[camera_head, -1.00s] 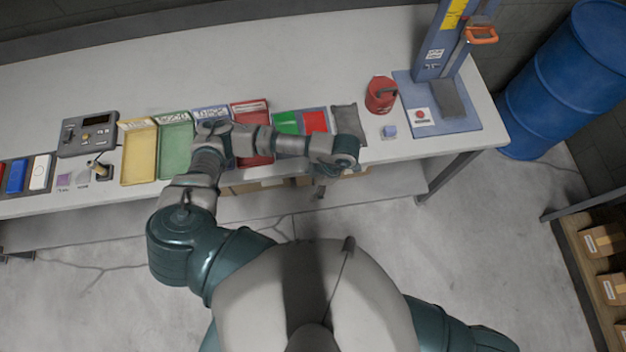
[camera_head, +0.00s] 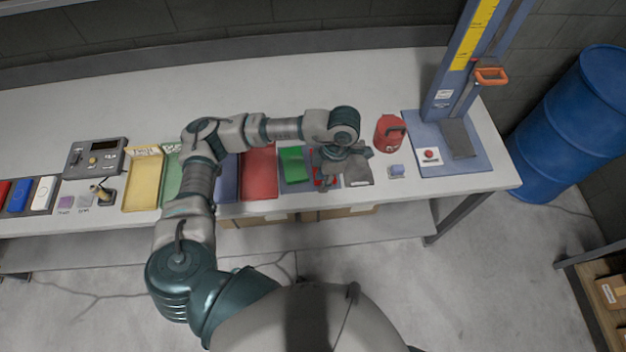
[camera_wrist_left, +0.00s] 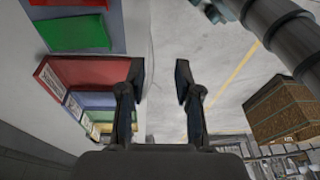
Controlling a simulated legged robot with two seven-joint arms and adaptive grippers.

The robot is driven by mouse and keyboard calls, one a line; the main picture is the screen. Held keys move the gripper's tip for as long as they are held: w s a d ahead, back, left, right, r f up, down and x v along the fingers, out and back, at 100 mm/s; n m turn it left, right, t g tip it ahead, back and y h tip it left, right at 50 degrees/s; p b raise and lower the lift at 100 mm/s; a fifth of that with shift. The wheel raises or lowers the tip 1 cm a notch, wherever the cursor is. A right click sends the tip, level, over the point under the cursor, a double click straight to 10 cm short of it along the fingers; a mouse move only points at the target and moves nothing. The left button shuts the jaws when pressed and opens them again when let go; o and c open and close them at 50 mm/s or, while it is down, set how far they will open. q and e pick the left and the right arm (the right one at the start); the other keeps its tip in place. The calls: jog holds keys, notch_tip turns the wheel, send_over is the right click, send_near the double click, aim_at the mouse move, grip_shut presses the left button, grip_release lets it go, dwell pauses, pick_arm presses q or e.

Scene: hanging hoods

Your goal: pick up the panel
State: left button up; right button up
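No object is plainly marked as the panel. On the bench, a blue-grey mat holds a green flat piece (camera_head: 293,165) and a red piece (camera_head: 322,182), the red mostly hidden by my left gripper. A dark grey flat pad (camera_head: 358,172) lies just right of them. My left gripper (camera_head: 342,178) hangs over the red piece and the pad's left edge; whether it touches either is unclear. In the left wrist view, its two fingers (camera_wrist_left: 160,80) are apart with nothing between them. The green piece (camera_wrist_left: 75,33) shows upper left there. My right gripper is not in view.
Yellow (camera_head: 143,183), blue and red (camera_head: 259,174) trays stand left of the mat, with a green one partly behind my arm. A red can (camera_head: 390,133) and a blue press (camera_head: 460,143) stand right. A blue barrel (camera_head: 570,125) is beyond the bench end. The back bench strip is clear.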

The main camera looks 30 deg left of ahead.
pick_arm(q)
jog(key=w+a+t+h+b, duration=0.2)
jog(key=w+a, duration=0.3)
jog(key=a, duration=0.7)
send_over(298, 180)
jog(key=shift+n+y, duration=0.3)
jog(key=f, duration=1)
jog(key=shift+w+d, duration=0.15)
jog(key=shift+d, duration=0.2)
jog(key=shift+f+p, duration=0.3)
jog(key=shift+f, duration=0.1)
jog(key=shift+a+f, duration=0.25)
jog(key=f, duration=0.2)
jog(key=a+f, duration=0.1)
jog(key=f, duration=0.1)
jog(key=shift+f+p, duration=0.4)
jog(key=shift+d+f, duration=0.2)
jog(key=shift+d, duration=0.25)
jog(key=shift+c, duration=1.2)
grip_shut()
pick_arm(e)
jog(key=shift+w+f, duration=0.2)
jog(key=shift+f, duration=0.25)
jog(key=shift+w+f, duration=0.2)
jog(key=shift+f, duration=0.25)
